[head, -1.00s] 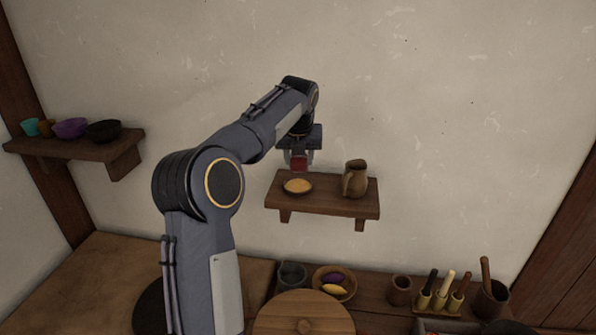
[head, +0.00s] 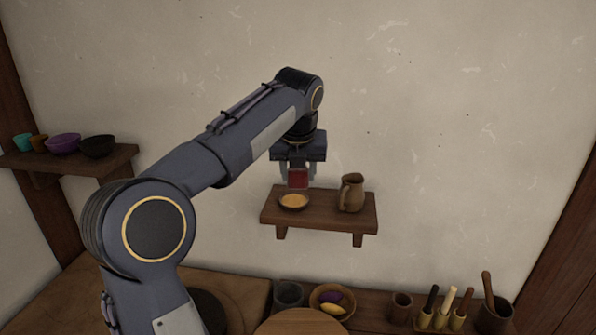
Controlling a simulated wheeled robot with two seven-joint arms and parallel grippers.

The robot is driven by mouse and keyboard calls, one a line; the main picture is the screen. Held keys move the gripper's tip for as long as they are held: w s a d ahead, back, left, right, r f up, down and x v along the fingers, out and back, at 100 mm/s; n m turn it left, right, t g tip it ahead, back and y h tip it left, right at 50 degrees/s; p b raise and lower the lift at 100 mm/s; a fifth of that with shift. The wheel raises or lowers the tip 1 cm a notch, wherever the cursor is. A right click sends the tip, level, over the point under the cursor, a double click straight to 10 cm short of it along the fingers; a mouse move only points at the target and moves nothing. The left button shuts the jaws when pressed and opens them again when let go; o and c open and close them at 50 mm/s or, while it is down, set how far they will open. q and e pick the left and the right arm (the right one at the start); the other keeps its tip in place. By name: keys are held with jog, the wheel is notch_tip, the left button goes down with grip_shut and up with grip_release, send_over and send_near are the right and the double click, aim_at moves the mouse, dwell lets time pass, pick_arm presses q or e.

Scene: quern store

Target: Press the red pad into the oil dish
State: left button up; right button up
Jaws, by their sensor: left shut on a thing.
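My left gripper (head: 298,172) points down over the small wall shelf (head: 322,215), with its fingers on both sides of the red pad (head: 298,179). It is shut on the pad. The oil dish (head: 293,203), a small dark dish with golden oil in it, stands at the left end of that shelf. The pad shows just above the dish in the picture, apart from the oil; how far behind or above it hangs I cannot tell. My right gripper is not in view.
A brown jug (head: 351,193) stands on the shelf to the right of the dish. Below are a bowl with purple and yellow things (head: 332,300), a grey mortar-like pot (head: 288,293) and a rack of handled tools (head: 441,317). Another shelf (head: 70,160) with bowls hangs at left.

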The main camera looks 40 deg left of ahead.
pick_arm(q)
jog(key=shift+w+a, duration=0.15)
jog(key=shift+w, duration=0.15)
jog(key=shift+c, duration=0.2)
jog(key=w+a+f+n+g+p, duration=0.1)
jog(key=w+a+f+n+p, duration=0.1)
jog(key=w+a+f+n, duration=0.1)
jog(key=w+a+f+n+g+y+p, duration=0.1)
jog(key=w+a+f+n+p, duration=0.1)
jog(key=w+a+f+n, duration=0.1)
jog(key=w+a+f+n+g+p, duration=0.1)
jog(key=w+a+f+n+p, duration=0.1)
jog(key=f, duration=0.3)
jog(key=shift+w+a+f+n+y, duration=0.15)
jog(key=shift+w+a+n+y, duration=0.15)
jog(key=shift+w+a+n, duration=0.45)
jog(key=shift+w+d+f+m+b, duration=0.15)
jog(key=shift+f+m+b, duration=0.1)
jog(key=shift+f+b, duration=0.3)
jog(key=shift+r, duration=0.15)
jog(key=shift+f, duration=0.5)
jog(key=shift+f+p, duration=0.15)
jog(key=shift+p, duration=0.15)
dwell(1.7)
